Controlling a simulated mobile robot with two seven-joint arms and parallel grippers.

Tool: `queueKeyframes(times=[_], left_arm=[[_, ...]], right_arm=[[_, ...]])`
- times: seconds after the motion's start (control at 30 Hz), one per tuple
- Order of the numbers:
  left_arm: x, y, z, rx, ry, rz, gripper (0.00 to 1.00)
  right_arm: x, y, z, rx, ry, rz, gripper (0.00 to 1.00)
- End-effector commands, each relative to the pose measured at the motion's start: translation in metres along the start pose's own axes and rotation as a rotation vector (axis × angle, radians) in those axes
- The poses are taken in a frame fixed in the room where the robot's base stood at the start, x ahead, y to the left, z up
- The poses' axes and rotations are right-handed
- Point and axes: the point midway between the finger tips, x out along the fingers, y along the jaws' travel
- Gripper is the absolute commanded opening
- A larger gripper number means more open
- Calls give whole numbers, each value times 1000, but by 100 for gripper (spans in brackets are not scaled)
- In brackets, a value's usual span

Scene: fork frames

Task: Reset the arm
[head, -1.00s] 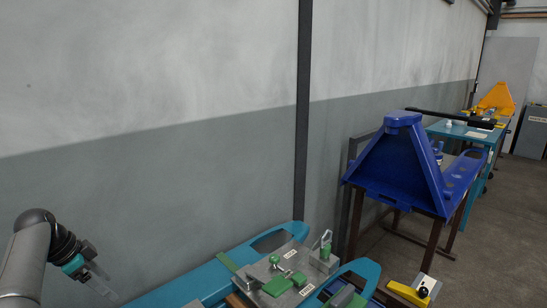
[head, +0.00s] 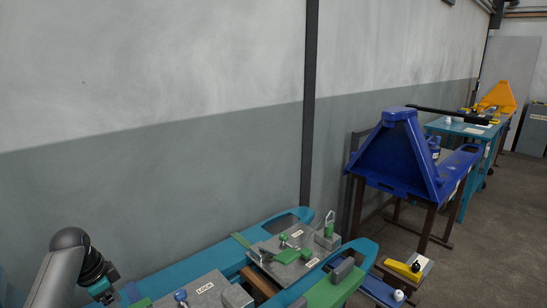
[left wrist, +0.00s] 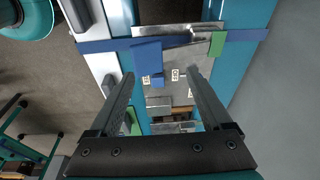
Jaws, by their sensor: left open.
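My left arm comes in at the lower left of the head view, with the left gripper (head: 103,292) at the bottom edge, mostly cut off there. In the left wrist view its two long dark fingers (left wrist: 160,82) are spread wide with nothing between them. They hang above a teal fork frame (left wrist: 248,20) with grey metal plates, small labels, and blue and green parts. I cannot tell the height of the gripper above it. In the head view the same kind of teal frame (head: 195,260) carries plates with clamps. My right gripper is not in view.
A blue fork frame (head: 395,160) stands on a dark metal stand to the right. A yellow block (head: 404,268) lies near the teal frame. A teal table (head: 462,130) and an orange frame (head: 498,97) stand further back. A grey wall is behind; floor is open at right.

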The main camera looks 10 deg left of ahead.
Motion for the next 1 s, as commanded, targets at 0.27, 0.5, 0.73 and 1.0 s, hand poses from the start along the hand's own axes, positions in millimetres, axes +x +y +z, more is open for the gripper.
queueKeyframes(times=[0.27,0.5,0.73,1.0], left_arm=[[49,84,11,-32,-134,-85,83],[67,183,15,-97,-131,-141,83],[54,274,17,-215,-55,-149,83],[28,332,18,-341,21,-130,83]], right_arm=[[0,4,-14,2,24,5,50],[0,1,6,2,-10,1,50],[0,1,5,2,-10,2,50],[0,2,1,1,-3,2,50]])
